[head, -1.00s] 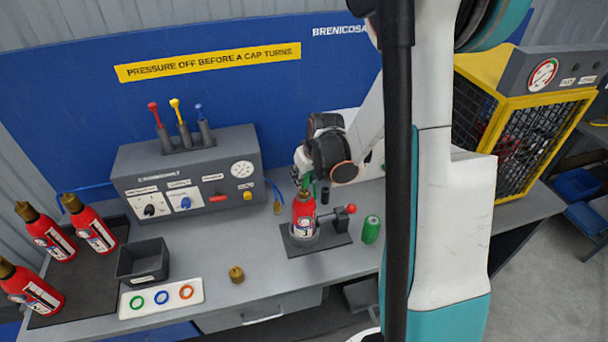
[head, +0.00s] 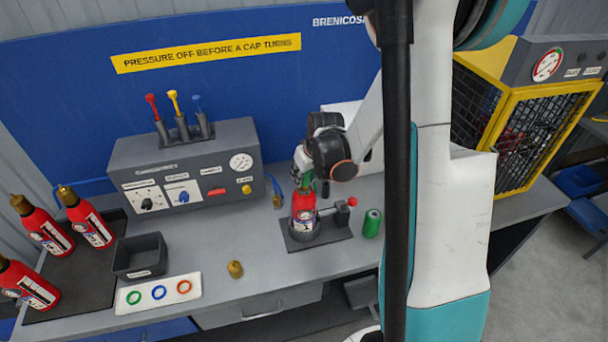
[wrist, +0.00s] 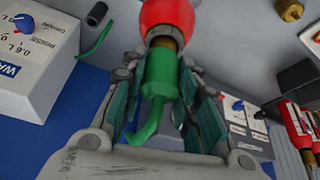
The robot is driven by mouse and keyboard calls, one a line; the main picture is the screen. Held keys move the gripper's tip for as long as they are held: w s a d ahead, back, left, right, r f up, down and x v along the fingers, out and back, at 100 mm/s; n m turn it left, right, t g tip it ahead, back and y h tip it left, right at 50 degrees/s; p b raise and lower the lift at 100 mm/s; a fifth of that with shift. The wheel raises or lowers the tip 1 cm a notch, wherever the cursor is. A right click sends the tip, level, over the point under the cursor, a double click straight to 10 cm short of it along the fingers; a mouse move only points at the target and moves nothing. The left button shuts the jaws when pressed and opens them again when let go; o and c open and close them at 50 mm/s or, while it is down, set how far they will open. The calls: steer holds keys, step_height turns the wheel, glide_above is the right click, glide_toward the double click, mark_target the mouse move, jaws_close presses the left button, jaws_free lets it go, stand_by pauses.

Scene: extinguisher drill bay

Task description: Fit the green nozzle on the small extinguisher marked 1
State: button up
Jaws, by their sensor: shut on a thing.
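The small red extinguisher marked 1 (head: 304,212) stands upright in a dark clamp stand (head: 318,237) on the bench. Its red body also shows at the top of the wrist view (wrist: 170,14), with its brass neck below. The green nozzle (wrist: 160,80) is between my fingers, its wide end against the brass neck and its curved spout towards my palm. Whether it is fully seated cannot be told. My gripper (head: 305,180) is directly above the extinguisher, shut on the nozzle. In the head view the nozzle is mostly hidden by my gripper.
A green cylinder (head: 372,223) stands right of the clamp, which has a red knob (head: 352,201). A brass cap (head: 235,269) lies front left. A grey bin (head: 140,257), a ring tray (head: 158,293) and several larger extinguishers (head: 45,231) are further left. A grey control box (head: 190,165) stands behind.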

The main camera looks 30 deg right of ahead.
steer(key=o, duration=1.2)
steer(key=shift+r, duration=0.15)
steer(key=v, duration=1.1)
steer(key=shift+s+r, duration=0.25)
steer(key=shift+r, duration=0.05)
steer(key=a+n+t+b, duration=0.1)
steer(key=a+n+b, duration=0.2)
steer(key=a+b, duration=1.05)
steer(key=s+a+f+m+b, duration=0.1)
steer(key=s+f+b, duration=0.1)
steer(key=s+f, duration=0.2)
steer(key=s+a+f+m+t+b, duration=0.1)
steer(key=s+f+b, duration=0.2)
steer(key=s, duration=0.3)
steer(key=s+a+f+b, duration=0.1)
steer(key=s+f+b, duration=0.2)
steer(key=s+f, duration=0.2)
steer(key=shift+s+f+m+t, duration=0.35)
steer(key=shift+s+m+t, duration=0.05)
steer(key=shift+s, duration=0.15)
